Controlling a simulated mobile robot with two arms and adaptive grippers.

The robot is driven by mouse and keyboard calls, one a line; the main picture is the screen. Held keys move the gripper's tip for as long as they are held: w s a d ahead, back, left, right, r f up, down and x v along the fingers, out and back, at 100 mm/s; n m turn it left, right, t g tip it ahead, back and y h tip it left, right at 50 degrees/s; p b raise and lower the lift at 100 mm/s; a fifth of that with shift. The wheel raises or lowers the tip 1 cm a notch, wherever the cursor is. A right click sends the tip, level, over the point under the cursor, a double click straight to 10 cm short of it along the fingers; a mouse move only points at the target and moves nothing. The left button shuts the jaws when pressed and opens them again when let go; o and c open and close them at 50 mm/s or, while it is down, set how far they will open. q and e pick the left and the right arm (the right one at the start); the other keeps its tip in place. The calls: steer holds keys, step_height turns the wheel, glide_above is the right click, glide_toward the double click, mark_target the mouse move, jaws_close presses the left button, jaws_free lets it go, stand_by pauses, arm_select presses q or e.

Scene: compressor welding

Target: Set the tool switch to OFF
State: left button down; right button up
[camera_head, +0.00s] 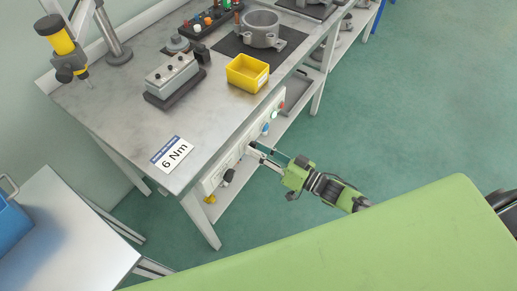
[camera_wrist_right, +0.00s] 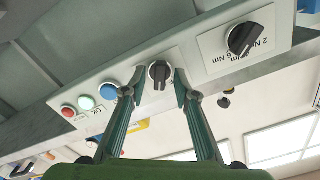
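My right gripper (camera_head: 262,155) reaches in from the right to the control panel (camera_head: 216,173) on the workbench's front. In the right wrist view my right gripper (camera_wrist_right: 158,92) has its two fingers spread, one on each side of a black rotary switch (camera_wrist_right: 160,76). Gaps show between the fingers and the switch's handle. The handle points roughly straight up and down in that view; its position label is not readable. A second black knob (camera_wrist_right: 250,39), marked 2 Nm and 6 Nm, is beside it on the panel. My left gripper is not in view.
Blue (camera_wrist_right: 108,90), pale green (camera_wrist_right: 86,102) and red (camera_wrist_right: 68,111) buttons line the panel beside the switch. A yellow bin (camera_head: 247,73), a "6 Nm" sign (camera_head: 172,154) and a grey block fixture (camera_head: 172,77) sit on the bench (camera_head: 130,117). Green floor is open at right.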

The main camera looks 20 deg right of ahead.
jaws_close()
steer(key=shift+n, duration=0.3)
steer(key=n+b, duration=0.1)
steer(key=n, duration=1)
steer(key=shift+a, duration=0.15)
steer(key=shift+n, duration=0.3)
stand_by(0.4)
